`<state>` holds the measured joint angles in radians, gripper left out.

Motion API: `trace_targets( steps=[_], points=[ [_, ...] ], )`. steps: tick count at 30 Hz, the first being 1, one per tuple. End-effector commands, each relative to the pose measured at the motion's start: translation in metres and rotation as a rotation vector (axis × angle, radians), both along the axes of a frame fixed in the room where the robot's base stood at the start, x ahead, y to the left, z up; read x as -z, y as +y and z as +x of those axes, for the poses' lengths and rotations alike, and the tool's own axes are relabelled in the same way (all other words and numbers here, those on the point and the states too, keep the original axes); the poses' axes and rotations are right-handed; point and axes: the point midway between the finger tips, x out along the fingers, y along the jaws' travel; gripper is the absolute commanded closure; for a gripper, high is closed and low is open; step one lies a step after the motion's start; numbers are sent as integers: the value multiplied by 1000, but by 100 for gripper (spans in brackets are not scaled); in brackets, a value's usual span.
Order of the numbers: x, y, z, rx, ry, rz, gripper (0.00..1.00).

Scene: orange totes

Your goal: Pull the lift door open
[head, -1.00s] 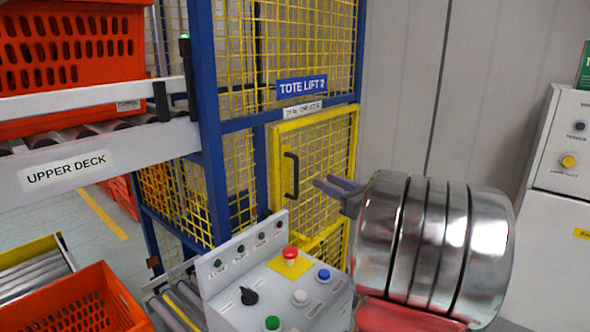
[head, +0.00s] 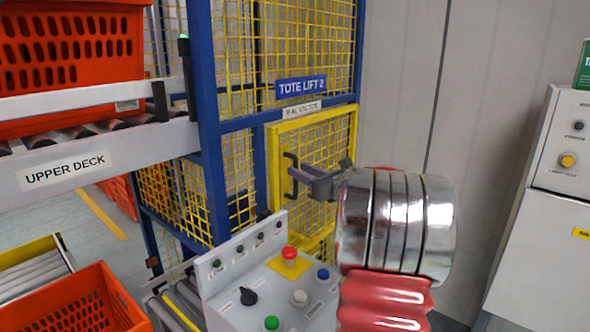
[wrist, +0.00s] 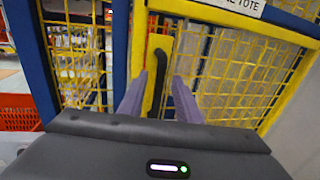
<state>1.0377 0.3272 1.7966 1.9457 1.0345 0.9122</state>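The lift door is a yellow-framed mesh panel (head: 342,130) below the blue TOTE LIFT 2 sign; it looks closed in its frame. Its black vertical handle (head: 289,160) is on the door's left side. In the head view my gripper (head: 300,173) is at the handle and hides part of it. In the wrist view the handle (wrist: 160,66) shows between the two purple fingers of my gripper (wrist: 159,77). The fingers are apart, with a gap on each side of the handle. I cannot tell whether the fingertips reach past the bar.
A control console (head: 270,290) with buttons and a red emergency stop stands below the door. The upper deck conveyor (head: 110,155) carries an orange tote (head: 70,55) at left. Another orange tote (head: 85,305) is at lower left. A white cabinet (head: 545,220) stands at right.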

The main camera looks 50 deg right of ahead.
Motion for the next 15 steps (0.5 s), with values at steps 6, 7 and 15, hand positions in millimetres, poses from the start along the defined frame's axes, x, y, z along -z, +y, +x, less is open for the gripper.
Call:
trace_targets(
  steps=[6, 7, 15],
  points=[
    [0, -3, 25, 0, -1, 0, 69],
    [0, -3, 27, 0, -1, 0, 69],
    [0, -4, 31, 0, -1, 0, 69]
  ],
)
